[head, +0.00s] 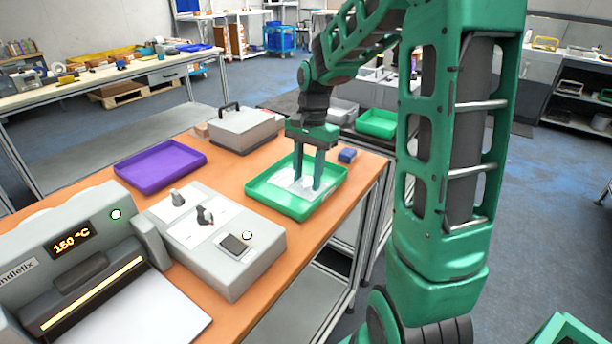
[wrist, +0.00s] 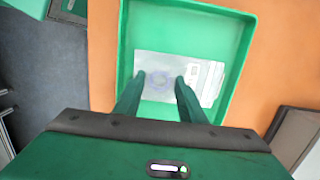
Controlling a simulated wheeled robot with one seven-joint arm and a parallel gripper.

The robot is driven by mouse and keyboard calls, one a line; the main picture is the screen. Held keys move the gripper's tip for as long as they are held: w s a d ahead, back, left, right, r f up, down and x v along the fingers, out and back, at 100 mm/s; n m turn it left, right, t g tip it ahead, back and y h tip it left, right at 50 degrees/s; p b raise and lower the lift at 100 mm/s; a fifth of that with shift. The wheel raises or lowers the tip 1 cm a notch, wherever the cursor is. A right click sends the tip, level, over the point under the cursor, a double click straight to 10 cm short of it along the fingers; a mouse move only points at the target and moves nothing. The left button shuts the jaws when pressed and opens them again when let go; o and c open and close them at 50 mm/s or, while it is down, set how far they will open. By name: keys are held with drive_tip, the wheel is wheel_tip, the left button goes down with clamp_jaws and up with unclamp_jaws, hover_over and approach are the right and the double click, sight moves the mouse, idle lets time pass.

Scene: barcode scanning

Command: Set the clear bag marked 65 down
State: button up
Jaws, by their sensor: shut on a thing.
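The clear bag (head: 292,181) looks pale and flat, with whitish printed patches, inside the green tray (head: 332,182) on the orange table. It also shows in the wrist view (wrist: 203,81), low against the tray's floor; I cannot make out the number 65. My gripper (head: 307,184) points down into the tray, its two green fingers shut on the bag. In the wrist view the fingertips (wrist: 160,78) are at the bag's near part. I cannot tell whether the bag touches the tray floor.
A purple tray (head: 160,166) lies to the left on the table (head: 222,188). A grey device with knobs (head: 215,245) stands in front of the green tray. A sealing machine (head: 85,262) reads 150 °C. A blue block (head: 347,155) sits behind the tray's right corner, and a grey case (head: 243,130) behind left.

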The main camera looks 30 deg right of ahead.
sight(310, 178)
drive_tip(key=o, duration=1.2)
drive_tip(key=shift+c, duration=0.2)
wheel_tip(310, 178, up, 12)
drive_tip(key=d, duration=0.1)
drive_tip(key=s+f+n, duration=0.3)
drive_tip(key=s+f, duration=0.1)
drive_tip(key=s, duration=0.9)
drive_tip(key=s+d+f+n+h, duration=0.1)
drive_tip(key=s+f+n, duration=0.3)
drive_tip(key=s, duration=0.9)
drive_tip(key=shift+d+f+t, duration=0.3)
drive_tip(key=shift+f, duration=0.25)
